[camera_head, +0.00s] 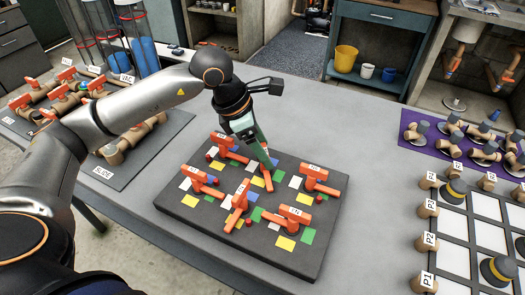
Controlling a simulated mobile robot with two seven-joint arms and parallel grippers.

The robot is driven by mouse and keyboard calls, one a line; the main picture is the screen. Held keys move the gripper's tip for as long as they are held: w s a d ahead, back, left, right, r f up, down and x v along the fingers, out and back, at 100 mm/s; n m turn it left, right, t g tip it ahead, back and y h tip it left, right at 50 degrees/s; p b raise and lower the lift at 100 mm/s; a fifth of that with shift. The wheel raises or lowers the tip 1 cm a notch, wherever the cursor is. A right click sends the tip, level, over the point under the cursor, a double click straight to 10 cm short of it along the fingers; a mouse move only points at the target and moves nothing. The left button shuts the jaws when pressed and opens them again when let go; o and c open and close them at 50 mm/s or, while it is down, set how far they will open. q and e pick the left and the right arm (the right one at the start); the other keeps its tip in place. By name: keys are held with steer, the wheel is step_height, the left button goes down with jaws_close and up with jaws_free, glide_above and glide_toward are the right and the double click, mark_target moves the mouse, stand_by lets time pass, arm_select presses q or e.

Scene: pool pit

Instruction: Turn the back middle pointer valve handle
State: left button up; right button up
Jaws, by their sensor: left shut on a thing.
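A dark board (310,262) on the grey table carries several orange pointer valve handles in two rows, among coloured squares. The back middle pointer valve handle (268,181) is mostly hidden under my left gripper; only a narrow orange part shows. My left gripper (267,163) reaches down over it from the upper left, with its green fingers shut on the handle. The label and the exact angle of this handle cannot be made out. My right gripper is not in view.
Close neighbours are the back left handle (222,140), the back right handle (319,174) and the front middle handle (238,196). A board of pipes (125,145) lies at left. A purple mat (412,118) and a white-squared rack (455,258) are at right. Table between is clear.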

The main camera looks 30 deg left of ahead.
arm_select(q)
steer(key=shift+f+n+t+y+b, duration=0.1)
steer(key=shift+n+t+y+b, duration=0.3)
steer(key=shift+n, duration=0.6)
steer(key=shift+d+n+b, duration=0.1)
steer(key=shift+n+b, duration=0.45)
steer(key=shift+n, duration=0.35)
steer(key=n+t+y+b, duration=0.1)
steer(key=n+y+b, duration=0.1)
steer(key=n, duration=0.2)
steer(key=shift+s+d, duration=0.1)
steer(key=shift+n+y+b, duration=0.35)
steer(key=shift+n+y, duration=0.05)
steer(key=shift+n, duration=0.9)
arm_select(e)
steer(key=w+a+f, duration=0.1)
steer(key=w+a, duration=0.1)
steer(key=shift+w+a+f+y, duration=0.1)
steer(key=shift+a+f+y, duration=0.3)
arm_select(q)
steer(key=shift+n, duration=0.3)
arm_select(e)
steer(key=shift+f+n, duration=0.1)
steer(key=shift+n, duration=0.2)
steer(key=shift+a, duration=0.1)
arm_select(q)
steer(key=o, duration=1.3)
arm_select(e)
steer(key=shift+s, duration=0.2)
